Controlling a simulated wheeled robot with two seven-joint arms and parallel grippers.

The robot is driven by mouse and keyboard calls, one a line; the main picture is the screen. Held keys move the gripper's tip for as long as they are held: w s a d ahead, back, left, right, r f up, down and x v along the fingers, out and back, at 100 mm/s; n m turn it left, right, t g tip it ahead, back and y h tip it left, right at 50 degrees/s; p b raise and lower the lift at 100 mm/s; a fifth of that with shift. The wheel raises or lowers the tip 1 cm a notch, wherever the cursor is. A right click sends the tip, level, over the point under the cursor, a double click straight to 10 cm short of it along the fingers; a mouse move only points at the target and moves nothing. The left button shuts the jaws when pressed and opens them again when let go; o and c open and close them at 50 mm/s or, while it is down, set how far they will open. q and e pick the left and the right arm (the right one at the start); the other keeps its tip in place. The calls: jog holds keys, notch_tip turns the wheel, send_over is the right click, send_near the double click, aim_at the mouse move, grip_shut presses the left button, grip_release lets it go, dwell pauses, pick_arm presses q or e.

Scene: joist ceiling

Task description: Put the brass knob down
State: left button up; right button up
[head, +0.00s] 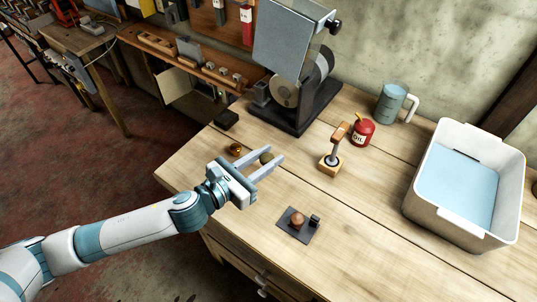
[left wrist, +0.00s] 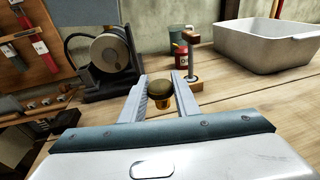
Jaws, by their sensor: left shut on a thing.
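The brass knob (head: 267,157) is between the two fingers of my left gripper (head: 264,165), over the near-left part of the wooden bench (head: 345,215). In the left wrist view the knob (left wrist: 161,98) shows a dull, dark round top and a shiny gold lower part. My left gripper (left wrist: 161,84) is shut on it. I cannot tell for sure whether its underside touches the bench. My right gripper is not in view.
A small amber knob (head: 235,149) lies left of my gripper. A dark plate with a copper-coloured ball (head: 298,218) lies nearer. A wooden-handled lever (head: 336,145), red oil can (head: 363,132), mug (head: 390,103), grinder (head: 299,95) and white bin (head: 428,205) stand around. Bare wood lies between.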

pick_arm(q)
jog(key=w+a+n+t+y+b, duration=0.1)
jog(key=a+n+t+y+b, duration=0.3)
jog(key=a, duration=1.4)
jog(key=n+y+b, duration=0.4)
jog(key=y+b, duration=0.3)
jog(key=shift+w+f+n, duration=0.15)
jog(key=shift+f+n, duration=0.1)
jog(key=shift+n, duration=0.05)
jog(key=shift+a, duration=0.15)
